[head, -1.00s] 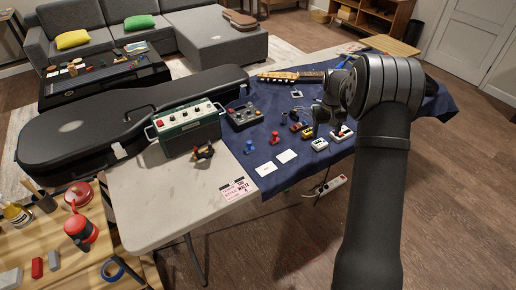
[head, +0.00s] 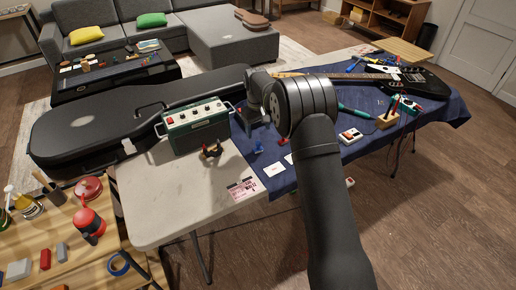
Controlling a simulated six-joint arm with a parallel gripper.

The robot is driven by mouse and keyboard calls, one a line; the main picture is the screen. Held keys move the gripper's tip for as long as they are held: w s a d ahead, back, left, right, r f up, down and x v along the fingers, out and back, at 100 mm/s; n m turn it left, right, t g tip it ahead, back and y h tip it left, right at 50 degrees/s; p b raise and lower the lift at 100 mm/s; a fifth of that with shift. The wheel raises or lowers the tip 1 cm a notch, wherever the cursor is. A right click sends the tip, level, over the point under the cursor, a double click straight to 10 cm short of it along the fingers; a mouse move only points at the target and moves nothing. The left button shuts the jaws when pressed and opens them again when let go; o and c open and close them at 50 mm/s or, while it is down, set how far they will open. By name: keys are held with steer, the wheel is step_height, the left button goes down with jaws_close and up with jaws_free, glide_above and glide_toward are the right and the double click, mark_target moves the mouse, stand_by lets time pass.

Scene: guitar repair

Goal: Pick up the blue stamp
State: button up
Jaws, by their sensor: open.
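The blue stamp (head: 258,147) stands on the dark blue cloth (head: 360,150) near its left edge, just right of the green amplifier. My gripper (head: 252,122) is open above and a little beyond the blue stamp in the picture, with a gap seen between them. My arm partly hides the gripper. The red stamp (head: 283,141) stands to the right of the blue one, close to my arm.
The green amplifier (head: 195,125) stands close on the left. White cards (head: 274,169) lie in front of the stamps. A black guitar (head: 425,82) lies at the right. The front of the pale table (head: 165,205) is mostly bare.

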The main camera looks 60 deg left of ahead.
mark_target(258, 142)
step_height(258, 142, down, 4)
steer(key=shift+w+f, duration=0.1)
steer(key=shift+f, duration=2.75)
steer(key=c, duration=1.1)
